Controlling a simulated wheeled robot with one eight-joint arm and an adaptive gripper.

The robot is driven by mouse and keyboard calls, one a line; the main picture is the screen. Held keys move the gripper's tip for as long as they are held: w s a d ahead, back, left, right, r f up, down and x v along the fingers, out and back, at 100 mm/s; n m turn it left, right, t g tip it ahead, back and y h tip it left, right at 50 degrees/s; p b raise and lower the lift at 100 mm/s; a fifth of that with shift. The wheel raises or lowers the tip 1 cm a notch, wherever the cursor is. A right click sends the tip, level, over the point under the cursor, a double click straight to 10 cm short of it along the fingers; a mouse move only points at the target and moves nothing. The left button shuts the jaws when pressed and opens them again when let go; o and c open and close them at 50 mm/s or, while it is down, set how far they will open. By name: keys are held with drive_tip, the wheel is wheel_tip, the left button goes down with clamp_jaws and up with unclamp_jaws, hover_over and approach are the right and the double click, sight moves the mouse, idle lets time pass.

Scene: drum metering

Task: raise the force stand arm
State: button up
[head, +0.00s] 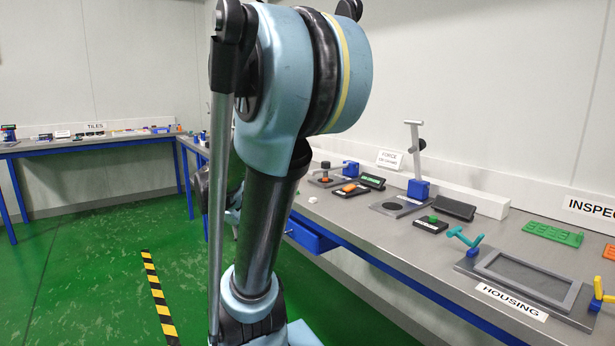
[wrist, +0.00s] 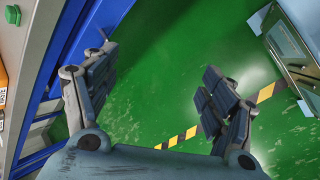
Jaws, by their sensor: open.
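A sign reading FORCE (head: 390,158) stands at the back of the grey bench in the head view. Just right of it, a stand with a blue block (head: 418,190) carries a pale arm (head: 415,135) that points nearly straight up, with a dark knob on its side. A grey plate with a black disc (head: 391,207) lies at its foot. I cannot tell for sure that this is the force stand. My gripper (wrist: 160,82) is open and empty in the wrist view, above the green floor beside the bench. In the head view it is mostly hidden behind my arm.
A smaller device with a dark knob (head: 325,166) stands farther left on the bench. A grey frame (head: 522,282) labelled HOUSING lies nearer, at right. A blue drawer (head: 310,236) juts from the bench front. The green floor (head: 85,250) at left is clear.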

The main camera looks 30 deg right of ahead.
drive_tip(key=w+d+r+n+h, duration=0.5)
drive_tip(key=w+d+n+h, duration=0.15)
drive_tip(key=w, duration=0.25)
drive_tip(key=w+d+r+n+h, duration=0.4)
drive_tip(key=w+d+n+h, duration=0.1)
drive_tip(key=w+d, duration=0.35)
drive_tip(key=shift+g, duration=0.3)
drive_tip(key=d, duration=0.5)
drive_tip(key=w+d, duration=0.1)
drive_tip(key=d, duration=0.5)
drive_tip(key=w+d, duration=0.1)
drive_tip(key=d, duration=0.4)
drive_tip(key=shift+w+d+r, duration=0.1)
drive_tip(key=shift+w+d, duration=0.1)
drive_tip(key=c, duration=1.5)
drive_tip(key=shift+r, duration=0.1)
